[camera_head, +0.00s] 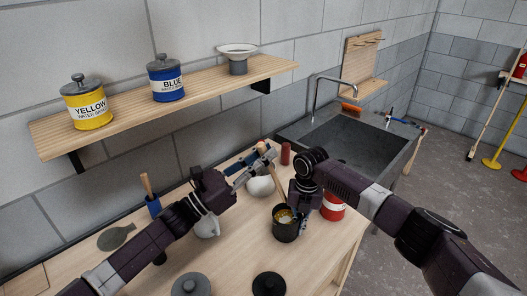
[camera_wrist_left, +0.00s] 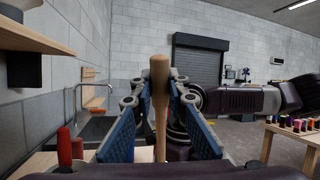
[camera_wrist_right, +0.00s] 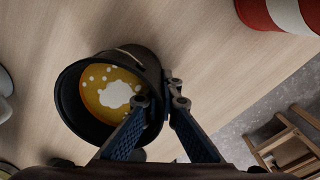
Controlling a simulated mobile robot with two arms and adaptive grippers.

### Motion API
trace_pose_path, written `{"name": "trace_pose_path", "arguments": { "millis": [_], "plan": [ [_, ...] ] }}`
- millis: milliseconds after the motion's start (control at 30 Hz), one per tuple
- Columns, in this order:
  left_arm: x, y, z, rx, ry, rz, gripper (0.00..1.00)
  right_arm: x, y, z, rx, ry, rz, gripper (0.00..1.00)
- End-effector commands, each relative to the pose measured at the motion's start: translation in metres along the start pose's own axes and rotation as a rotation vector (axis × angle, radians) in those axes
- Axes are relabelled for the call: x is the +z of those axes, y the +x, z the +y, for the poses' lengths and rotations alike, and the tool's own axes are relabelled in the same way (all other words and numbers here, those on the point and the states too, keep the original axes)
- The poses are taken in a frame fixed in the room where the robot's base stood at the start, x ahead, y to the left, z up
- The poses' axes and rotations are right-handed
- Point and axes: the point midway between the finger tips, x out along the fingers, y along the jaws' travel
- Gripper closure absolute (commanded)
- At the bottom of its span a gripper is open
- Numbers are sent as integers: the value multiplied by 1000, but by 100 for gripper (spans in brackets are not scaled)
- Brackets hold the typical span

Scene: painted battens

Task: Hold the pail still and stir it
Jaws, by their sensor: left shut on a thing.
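The dark pail (camera_head: 284,232) stands on the wooden table. The right wrist view looks into the pail (camera_wrist_right: 140,62), showing yellow-orange paint with a white patch and white spots. My right gripper (camera_head: 302,217) is at the pail's right side; in the right wrist view its fingers (camera_wrist_right: 171,95) close together at the pail's wall. My left gripper (camera_head: 262,160) is shut on a wooden stick (camera_wrist_left: 160,105), held steeply behind and above the pail. In the head view the stick's lower part comes near the pail's mouth, but no stick shows inside the pail in the right wrist view.
A red-and-white can (camera_head: 333,207) stands close right of the pail, partly behind my right arm. White rounded vessels (camera_head: 261,186) and a red cylinder (camera_head: 286,154) are behind. Dark round lids (camera_head: 269,284) lie in front. A shelf (camera_head: 200,88) holds yellow and blue jars.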

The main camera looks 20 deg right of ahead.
Motion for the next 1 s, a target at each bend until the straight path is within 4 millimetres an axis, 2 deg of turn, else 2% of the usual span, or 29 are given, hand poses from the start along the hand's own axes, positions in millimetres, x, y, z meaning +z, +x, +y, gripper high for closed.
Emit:
{"name": "trace_pose_path", "arguments": {
  "millis": [567,1000],
  "plan": [
    [-27,-39,11,4,0,3,100,0,-1,1,2,-1,-1,100],
    [-62,-36,10,3,1,0,100,0,-1,1,2,-1,-1,100]
  ]
}}
